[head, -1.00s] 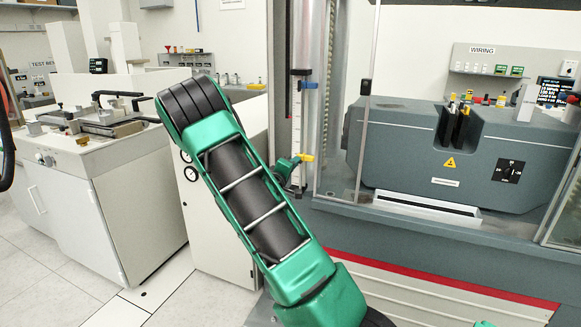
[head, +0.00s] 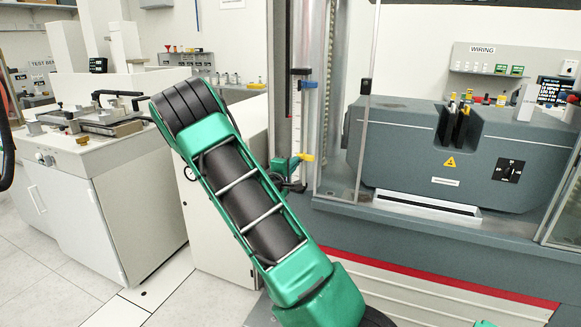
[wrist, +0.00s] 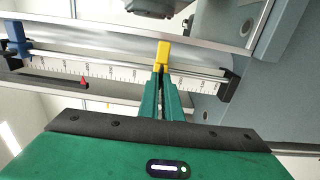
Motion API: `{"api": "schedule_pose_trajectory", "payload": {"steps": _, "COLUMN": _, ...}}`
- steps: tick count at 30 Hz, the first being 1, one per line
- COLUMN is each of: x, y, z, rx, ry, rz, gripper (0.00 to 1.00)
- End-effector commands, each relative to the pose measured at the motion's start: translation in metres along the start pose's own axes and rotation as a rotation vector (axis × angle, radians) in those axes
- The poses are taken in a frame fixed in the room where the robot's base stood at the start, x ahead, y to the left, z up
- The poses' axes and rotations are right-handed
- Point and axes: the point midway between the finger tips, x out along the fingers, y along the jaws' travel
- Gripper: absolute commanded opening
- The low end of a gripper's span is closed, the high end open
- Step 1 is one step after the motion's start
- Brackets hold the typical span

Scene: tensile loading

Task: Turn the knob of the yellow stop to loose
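The yellow stop (head: 306,157) sits low on the upright white scale (head: 297,120) beside the machine. In the wrist view the yellow stop (wrist: 162,54) lies straight ahead, across the scale's edge. My gripper (wrist: 161,78) has its two green fingers nearly together, their tips at the near end of the stop. The fingers appear shut on its knob, which they hide. In the head view my gripper (head: 294,164) shows only partly, just left of the stop, behind my green arm.
A blue stop (head: 308,85) sits higher on the scale and shows at the left in the wrist view (wrist: 17,38). A small red pointer (wrist: 83,84) is beside the scale. The grey machine (head: 400,150) stands right; a white cabinet (head: 110,200) stands left.

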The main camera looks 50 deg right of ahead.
Motion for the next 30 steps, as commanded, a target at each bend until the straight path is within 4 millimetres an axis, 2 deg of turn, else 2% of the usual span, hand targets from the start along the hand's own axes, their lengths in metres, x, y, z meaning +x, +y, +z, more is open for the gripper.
{"api": "schedule_pose_trajectory", "payload": {"steps": 5, "x": 0.001, "y": 0.001, "z": 0.002, "rx": -0.001, "ry": -0.004, "rz": 0.002, "gripper": 0.0}}
{"api": "schedule_pose_trajectory", "payload": {"steps": 6, "x": 0.001, "y": 0.001, "z": 0.002, "rx": -0.001, "ry": -0.004, "rz": 0.002, "gripper": 0.14}}
{"api": "schedule_pose_trajectory", "payload": {"steps": 7, "x": 0.001, "y": 0.001, "z": 0.002, "rx": -0.001, "ry": -0.003, "rz": 0.002, "gripper": 0.21}}
{"api": "schedule_pose_trajectory", "payload": {"steps": 8, "x": 0.001, "y": 0.001, "z": 0.002, "rx": 0.0, "ry": -0.003, "rz": 0.002, "gripper": 0.23}}
{"api": "schedule_pose_trajectory", "payload": {"steps": 19, "x": -0.005, "y": 0.0, "z": 0.0, "rx": 0.0, "ry": 0.0, "rz": 0.0, "gripper": 0.23}}
{"api": "schedule_pose_trajectory", "payload": {"steps": 23, "x": -0.021, "y": -0.001, "z": -0.001, "rx": -0.001, "ry": 0.002, "rz": -0.002, "gripper": 0.23}}
{"api": "schedule_pose_trajectory", "payload": {"steps": 30, "x": -0.067, "y": -0.001, "z": 0.0, "rx": -0.003, "ry": 0.002, "rz": -0.001, "gripper": 0.23}}
